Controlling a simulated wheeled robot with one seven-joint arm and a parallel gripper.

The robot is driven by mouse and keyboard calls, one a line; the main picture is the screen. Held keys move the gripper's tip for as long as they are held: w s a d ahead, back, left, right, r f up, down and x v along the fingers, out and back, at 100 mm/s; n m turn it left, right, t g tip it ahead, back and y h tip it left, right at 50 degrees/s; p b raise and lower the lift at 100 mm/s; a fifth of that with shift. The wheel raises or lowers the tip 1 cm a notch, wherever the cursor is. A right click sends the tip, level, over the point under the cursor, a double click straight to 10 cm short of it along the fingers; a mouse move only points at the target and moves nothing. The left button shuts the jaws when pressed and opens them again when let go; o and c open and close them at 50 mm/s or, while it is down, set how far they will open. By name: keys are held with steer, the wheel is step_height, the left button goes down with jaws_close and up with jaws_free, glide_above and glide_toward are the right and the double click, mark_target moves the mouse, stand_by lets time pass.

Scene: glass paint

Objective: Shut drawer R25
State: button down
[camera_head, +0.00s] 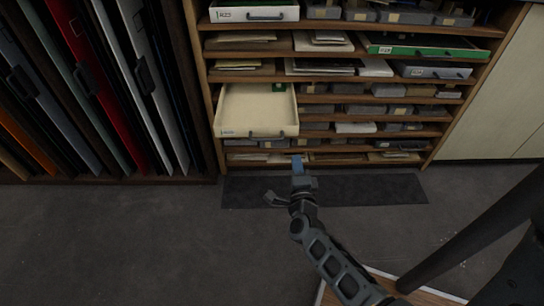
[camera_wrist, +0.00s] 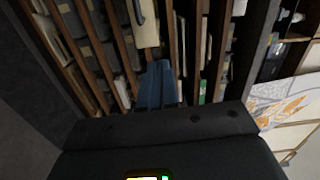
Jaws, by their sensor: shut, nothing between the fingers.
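A cream drawer (camera_head: 256,104) is pulled out of the wooden shelf unit at its left side. Its front has a dark handle and a small label too small to read, so I cannot confirm it is R25. A small dark green item lies at its back right. My gripper (camera_head: 297,163) is shut and empty, just below the right end of the drawer front in the head view, apart from it. In the wrist view the blue fingers (camera_wrist: 156,84) are together, and a cream drawer front (camera_wrist: 147,25) with a dark handle shows beyond them.
The shelf unit (camera_head: 208,100) holds other drawers, including a green-fronted one (camera_head: 425,50) and a white one (camera_head: 254,13), plus papers and grey boxes. Upright coloured panels (camera_head: 100,80) stand at left. A dark mat (camera_head: 375,189) lies before the unit. The floor at left is clear.

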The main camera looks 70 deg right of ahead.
mark_target(292, 127)
steer(key=shift+m+g, duration=0.3)
steer(key=shift+m, duration=0.2)
steer(key=x, duration=0.5)
steer(key=b+x, duration=0.1)
steer(key=x, duration=0.3)
steer(key=b+x, duration=0.1)
steer(key=x, duration=0.4)
steer(key=shift+w+d+f, duration=0.2)
steer(key=shift+d+f, duration=0.1)
steer(key=shift+f, duration=0.05)
steer(key=shift+d, duration=0.1)
steer(key=b+x, duration=1.3)
steer(key=x, duration=0.9)
steer(key=shift+w+d, duration=0.25)
steer(key=shift+w+d+r+b, duration=0.15)
steer(key=shift+w+d+b, duration=0.1)
steer(key=shift+d+b, duration=0.2)
steer(key=shift+d+r, duration=0.1)
steer(key=shift+r, duration=0.1)
